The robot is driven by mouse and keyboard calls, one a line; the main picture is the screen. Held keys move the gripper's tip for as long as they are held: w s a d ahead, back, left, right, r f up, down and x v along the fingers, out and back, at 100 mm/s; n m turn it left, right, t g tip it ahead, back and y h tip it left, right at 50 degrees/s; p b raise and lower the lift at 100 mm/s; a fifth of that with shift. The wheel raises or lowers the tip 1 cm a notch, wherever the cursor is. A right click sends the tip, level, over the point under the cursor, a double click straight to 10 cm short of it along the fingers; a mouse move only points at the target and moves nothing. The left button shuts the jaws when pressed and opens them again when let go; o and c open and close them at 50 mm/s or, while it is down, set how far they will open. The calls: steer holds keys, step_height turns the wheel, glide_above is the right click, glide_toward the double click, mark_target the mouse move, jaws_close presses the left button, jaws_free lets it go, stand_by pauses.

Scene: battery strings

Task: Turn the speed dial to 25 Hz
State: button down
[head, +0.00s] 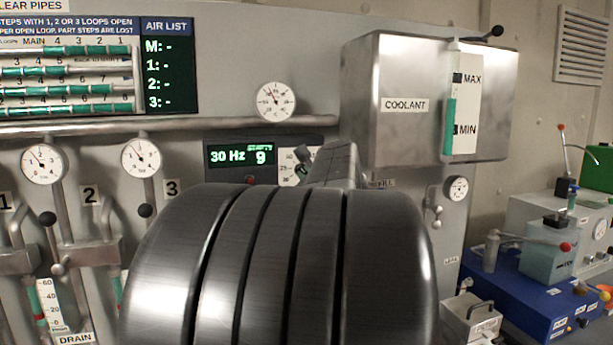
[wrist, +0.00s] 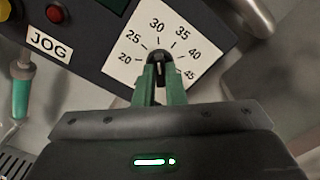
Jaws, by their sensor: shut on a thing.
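The speed dial is a small black knob (wrist: 158,70) on a white scale plate (wrist: 122,50) marked 20 to 45. Its pale pointer mark faces up toward the 30 in the wrist view. My gripper (wrist: 160,82) has its two green fingers closed on the sides of the knob. In the head view, the green display (head: 240,154) reads 30 Hz, with STARTS 9 beside it. The scale plate (head: 288,168) shows there only partly, with my gripper (head: 302,171) and arm covering the rest.
A red button (wrist: 55,14) and a JOG label (wrist: 48,44) sit left of the dial in the wrist view. A pipe (head: 180,123) runs above the display panel. The coolant tank (head: 400,85) is to the upper right, and valve levers (head: 146,210) are to the left.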

steer(key=shift+f, duration=0.1)
steer(key=shift+n+b, duration=3.25)
steer(key=shift+n, duration=0.45)
steer(key=c, duration=1.5)
jaws_free()
steer(key=shift+s, duration=0.1)
